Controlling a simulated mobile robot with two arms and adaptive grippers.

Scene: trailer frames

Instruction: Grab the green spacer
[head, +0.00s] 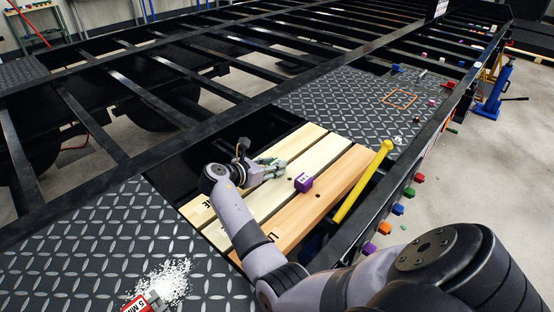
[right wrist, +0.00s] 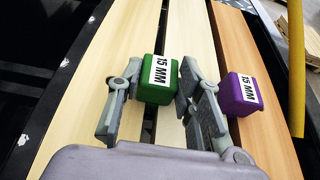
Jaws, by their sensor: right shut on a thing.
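The green spacer (right wrist: 158,85), a small block with a white "15 MM" label, sits between the two fingers of my right gripper (right wrist: 161,76) in the right wrist view. The gripper is shut on it, over the pale wooden planks. In the head view my right gripper (head: 272,167) is above the planks near the middle, and its fingers largely hide the green spacer. I cannot tell whether the spacer still touches the plank. My left gripper is not in view.
A purple spacer (head: 303,182) with a label stands on the planks just right of the gripper. The orange-toned plank (head: 318,205) lies beside a yellow bar (head: 362,182). Black frame rails surround the planks. A red-labelled container (head: 146,303) lies by white granules at the lower left.

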